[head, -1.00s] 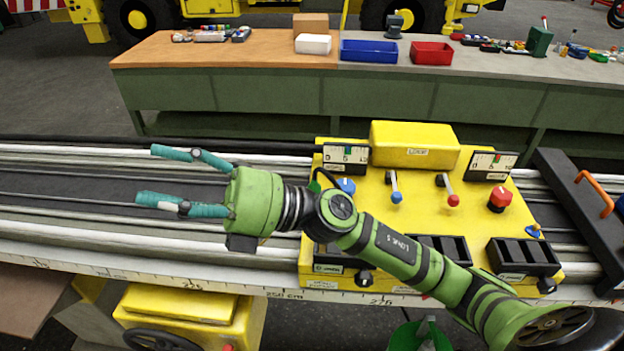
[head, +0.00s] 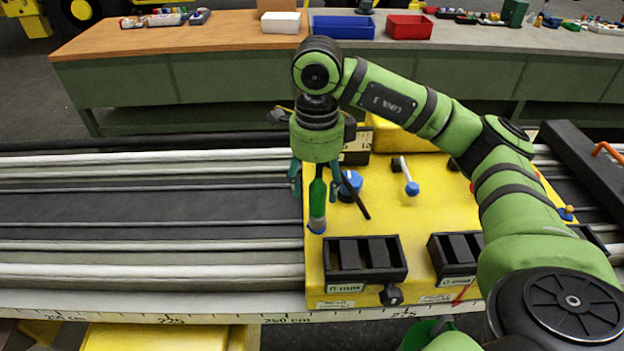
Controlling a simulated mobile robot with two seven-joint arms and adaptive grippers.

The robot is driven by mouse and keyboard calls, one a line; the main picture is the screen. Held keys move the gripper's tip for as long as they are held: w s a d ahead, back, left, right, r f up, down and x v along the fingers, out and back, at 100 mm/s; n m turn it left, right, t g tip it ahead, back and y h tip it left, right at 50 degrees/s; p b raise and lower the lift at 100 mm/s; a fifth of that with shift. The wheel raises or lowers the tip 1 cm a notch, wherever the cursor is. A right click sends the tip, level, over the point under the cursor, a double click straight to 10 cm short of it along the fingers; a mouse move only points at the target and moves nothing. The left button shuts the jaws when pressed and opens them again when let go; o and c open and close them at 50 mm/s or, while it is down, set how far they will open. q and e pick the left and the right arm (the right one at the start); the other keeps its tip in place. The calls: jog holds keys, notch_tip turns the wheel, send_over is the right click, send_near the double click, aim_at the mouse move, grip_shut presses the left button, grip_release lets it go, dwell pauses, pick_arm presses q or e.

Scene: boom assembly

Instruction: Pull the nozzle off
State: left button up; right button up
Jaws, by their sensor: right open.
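My right gripper (head: 315,188) points down over the left edge of the yellow control box (head: 400,222). Its teal fingers are open, one on each side of a slim green part (head: 317,195) with a grey band and a blue lower end. This upright part looks like the nozzle, though I cannot be sure. Its top is hidden under the gripper, and I cannot tell whether the fingers touch it. A thin black rod or hose (head: 356,195) slants down just right of it. My left gripper is not in view.
A blue knob (head: 350,186) and a blue-tipped lever (head: 411,188) stand close to the right of the gripper. Black slotted holders (head: 365,262) line the box's front. The rails (head: 150,230) on the left are clear. A workbench (head: 180,92) stands behind.

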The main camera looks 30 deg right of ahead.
aim_at(317, 206)
notch_tip(317, 206, down, 5)
jog(key=shift+s+f+p, duration=0.15)
jog(key=shift+f+p, duration=0.05)
jog(key=shift+p, duration=0.6)
jog(key=shift+s+f, duration=0.1)
jog(key=shift+f, duration=0.25)
